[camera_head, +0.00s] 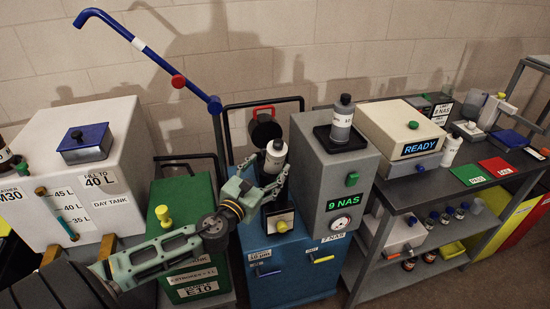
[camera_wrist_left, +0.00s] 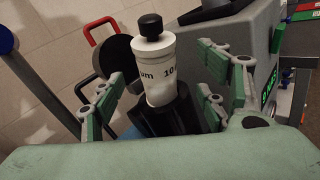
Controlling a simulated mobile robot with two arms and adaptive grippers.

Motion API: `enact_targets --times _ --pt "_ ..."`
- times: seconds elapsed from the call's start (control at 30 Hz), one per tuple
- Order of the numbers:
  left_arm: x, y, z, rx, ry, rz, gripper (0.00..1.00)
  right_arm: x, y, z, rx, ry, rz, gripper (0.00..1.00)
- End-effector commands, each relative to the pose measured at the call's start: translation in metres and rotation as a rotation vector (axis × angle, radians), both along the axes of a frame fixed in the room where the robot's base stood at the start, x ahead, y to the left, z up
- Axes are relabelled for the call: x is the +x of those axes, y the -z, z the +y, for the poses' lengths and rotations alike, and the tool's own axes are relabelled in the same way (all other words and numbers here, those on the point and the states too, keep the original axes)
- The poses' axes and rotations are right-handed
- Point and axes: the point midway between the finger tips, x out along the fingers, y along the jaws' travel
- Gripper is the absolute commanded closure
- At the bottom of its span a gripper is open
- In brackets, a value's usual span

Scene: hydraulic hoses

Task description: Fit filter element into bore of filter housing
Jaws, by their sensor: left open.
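The filter element (camera_head: 275,158) is a white cylinder with a black cap and stands nearly upright over the blue cart. In the left wrist view the filter element (camera_wrist_left: 156,68) shows "10" and "um" lettering. Its lower end meets the dark filter housing (camera_wrist_left: 165,118); I cannot tell how deep it sits in the bore, which is hidden. My left gripper (camera_head: 268,184) is open, its fingers on either side of the element and housing. In the left wrist view the fingers (camera_wrist_left: 165,88) show gaps to the element. My right gripper is not in view.
A round black lid with a red handle (camera_head: 264,128) stands behind the element. A grey unit marked 9 NAS (camera_head: 325,172) stands close on the right. The green E10 container (camera_head: 190,270) lies below my left arm. The blue cart (camera_head: 290,270) carries the housing.

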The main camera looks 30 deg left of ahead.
Motion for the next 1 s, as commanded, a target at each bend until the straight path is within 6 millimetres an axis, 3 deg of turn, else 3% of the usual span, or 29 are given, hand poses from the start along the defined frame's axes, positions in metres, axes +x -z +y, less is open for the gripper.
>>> enact_targets --times 0.6,0.9,1.0 --pt "0.066 0.009 0.016 -0.009 -0.004 0.001 0.32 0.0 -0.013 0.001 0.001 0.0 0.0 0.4" --pt "0.072 0.011 0.017 -0.008 -0.002 0.003 0.32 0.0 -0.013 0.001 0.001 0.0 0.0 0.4" --pt "0.072 0.011 0.017 -0.008 -0.003 0.002 0.4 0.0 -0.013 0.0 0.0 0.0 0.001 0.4"
